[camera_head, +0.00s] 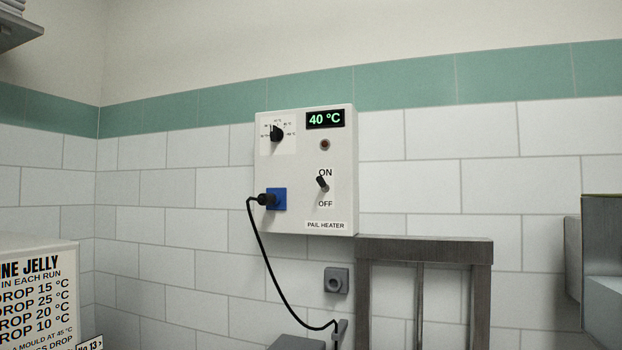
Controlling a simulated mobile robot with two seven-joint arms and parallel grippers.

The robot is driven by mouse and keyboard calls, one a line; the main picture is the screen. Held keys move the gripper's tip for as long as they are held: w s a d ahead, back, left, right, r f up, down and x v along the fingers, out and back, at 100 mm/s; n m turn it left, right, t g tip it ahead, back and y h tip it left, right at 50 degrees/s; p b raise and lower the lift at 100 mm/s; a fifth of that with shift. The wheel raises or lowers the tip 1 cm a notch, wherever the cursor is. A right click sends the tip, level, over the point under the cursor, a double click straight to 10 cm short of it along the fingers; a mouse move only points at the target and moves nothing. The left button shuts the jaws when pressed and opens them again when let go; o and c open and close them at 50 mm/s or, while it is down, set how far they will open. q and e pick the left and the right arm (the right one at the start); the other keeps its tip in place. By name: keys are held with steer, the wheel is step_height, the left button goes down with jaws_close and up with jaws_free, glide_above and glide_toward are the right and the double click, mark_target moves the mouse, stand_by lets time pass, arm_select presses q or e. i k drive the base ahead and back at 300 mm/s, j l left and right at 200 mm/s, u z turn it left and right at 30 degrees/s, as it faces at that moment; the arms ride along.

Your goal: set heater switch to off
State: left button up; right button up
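The heater switch (322,183) is a small black lever on the white pail heater box (300,220), which is mounted on the tiled wall. The lever sits between the ON label above and the OFF label below. It appears tilted up toward ON. The box's display (325,119) is lit green and reads 40 °C. A small round lamp (325,145) below the display looks dark. A black dial (277,133) is at the box's upper left. Neither of my grippers is in view.
A black cable runs down from a blue socket (281,198) on the box. A grey metal frame (425,250) stands below right, near a small grey wall fitting (336,280). A box with a jelly recipe (35,290) is at lower left. The space before the switch looks clear.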

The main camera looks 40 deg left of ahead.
mark_target(320, 179)
steer(key=l+u, duration=0.1)
steer(key=u, duration=0.25)
steer(key=l+u, duration=0.1)
steer(key=u, duration=0.2)
steer(key=l+u, duration=0.1)
steer(key=u, duration=0.25)
steer(key=k+l+u, duration=0.1)
steer(key=l+u, duration=0.25)
steer(key=k+l+u, duration=0.2)
steer(key=l+u, duration=0.15)
steer(key=k+l+u, duration=0.15)
steer(key=l, duration=0.25)
steer(key=k+l+u, duration=0.15)
steer(key=k+l, duration=0.45)
steer(key=l, duration=0.15)
steer(key=k+l, duration=0.3)
steer(key=l, duration=0.15)
steer(key=i+j, duration=0.35)
steer(key=j, duration=0.15)
steer(key=i+j, duration=0.4)
steer(key=i+j+z, duration=0.15)
steer(key=j+z, duration=0.2)
steer(key=i+j+z, duration=0.15)
steer(key=j+z, duration=0.2)
steer(key=l, duration=0.1)
